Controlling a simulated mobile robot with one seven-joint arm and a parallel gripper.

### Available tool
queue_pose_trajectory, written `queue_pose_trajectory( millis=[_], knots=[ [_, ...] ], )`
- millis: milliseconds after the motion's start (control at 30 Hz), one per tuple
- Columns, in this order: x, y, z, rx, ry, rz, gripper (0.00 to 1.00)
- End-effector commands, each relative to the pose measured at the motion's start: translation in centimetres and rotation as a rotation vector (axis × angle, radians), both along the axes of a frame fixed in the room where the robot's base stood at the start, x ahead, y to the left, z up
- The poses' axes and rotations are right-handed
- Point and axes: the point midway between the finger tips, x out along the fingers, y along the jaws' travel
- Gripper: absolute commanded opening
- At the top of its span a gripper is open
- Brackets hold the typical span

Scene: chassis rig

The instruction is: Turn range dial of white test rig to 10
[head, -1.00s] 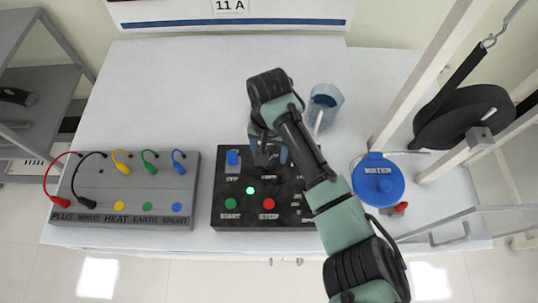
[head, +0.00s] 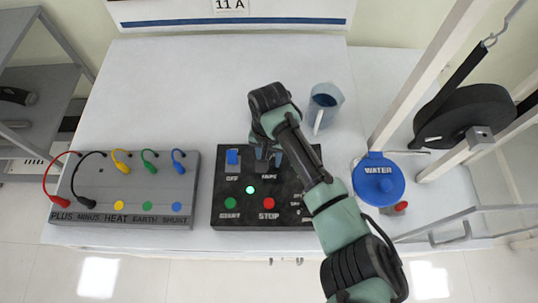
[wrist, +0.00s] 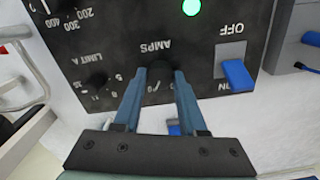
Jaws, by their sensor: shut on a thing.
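The black control box (head: 226,192) stands at the front of the white bench. No white test rig or dial labelled range can be made out. My gripper (head: 268,157) is over the box's upper middle. In the wrist view its blue fingers (wrist: 163,75) are shut on the dark AMPS knob (wrist: 160,68), one on each side. The knob's pointer is hidden, and only a few scale numbers such as 0 and 5 show beside the fingers. A second dial marked LIMIT A (wrist: 97,80) is left of it in the wrist view.
A blue ON/OFF switch (wrist: 237,75) is close beside the fingers. A lit green lamp (head: 250,190) and red STOP button (head: 269,204) are on the box. A grey lead box (head: 95,185) is left, a jug (head: 325,100) behind, a blue WATER valve (head: 379,184) right.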

Motion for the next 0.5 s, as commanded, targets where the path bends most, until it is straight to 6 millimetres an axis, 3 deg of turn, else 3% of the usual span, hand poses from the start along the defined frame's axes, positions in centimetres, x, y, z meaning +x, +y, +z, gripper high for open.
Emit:
queue_pose_trajectory(
  millis=[500],
  knots=[
    [-0.14,0.19,0.37,0.004,0.004,0.083,0.0]
  ],
)
